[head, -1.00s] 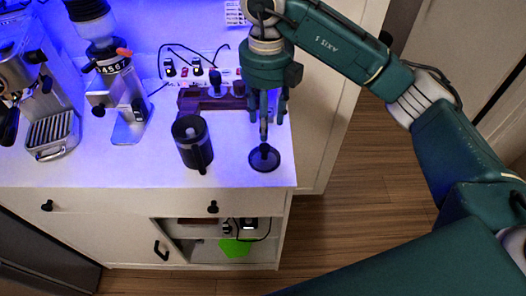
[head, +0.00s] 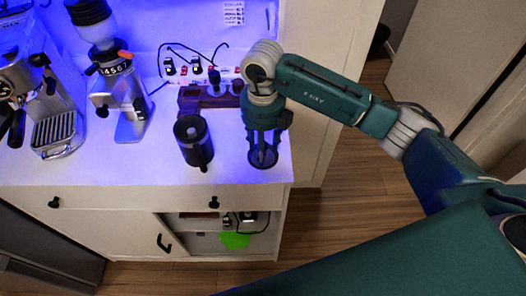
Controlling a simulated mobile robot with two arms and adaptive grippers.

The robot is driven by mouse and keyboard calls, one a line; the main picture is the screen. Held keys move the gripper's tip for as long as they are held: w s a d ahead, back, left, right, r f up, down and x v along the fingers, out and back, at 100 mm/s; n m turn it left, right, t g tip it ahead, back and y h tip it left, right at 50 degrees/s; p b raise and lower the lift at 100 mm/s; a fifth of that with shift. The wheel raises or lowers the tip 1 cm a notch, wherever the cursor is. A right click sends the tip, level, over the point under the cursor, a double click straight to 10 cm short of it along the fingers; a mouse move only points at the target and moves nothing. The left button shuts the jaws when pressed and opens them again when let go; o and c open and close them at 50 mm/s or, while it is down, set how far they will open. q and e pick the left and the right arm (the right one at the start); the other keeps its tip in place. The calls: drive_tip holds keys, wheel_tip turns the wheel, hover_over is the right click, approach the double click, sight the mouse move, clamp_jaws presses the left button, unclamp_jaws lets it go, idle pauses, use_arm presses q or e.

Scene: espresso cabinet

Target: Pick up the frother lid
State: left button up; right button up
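The frother lid (head: 258,163) is a dark, round, flat piece lying on the white counter near its front right corner. My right gripper (head: 263,152) points straight down over it. Its fingers look spread, with their tips low at the lid, and they partly hide it. I cannot tell whether the fingertips touch the lid. The black frother jug (head: 193,143) stands upright to the left of the gripper, apart from it. My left gripper is not in view.
A grinder (head: 130,115) and an espresso machine (head: 55,130) stand on the left of the counter (head: 110,170). A dark rack of tools (head: 205,100) stands behind the jug. An open shelf below holds a green item (head: 235,240).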

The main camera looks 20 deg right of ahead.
clamp_jaws()
drive_tip(key=shift+r, duration=0.15)
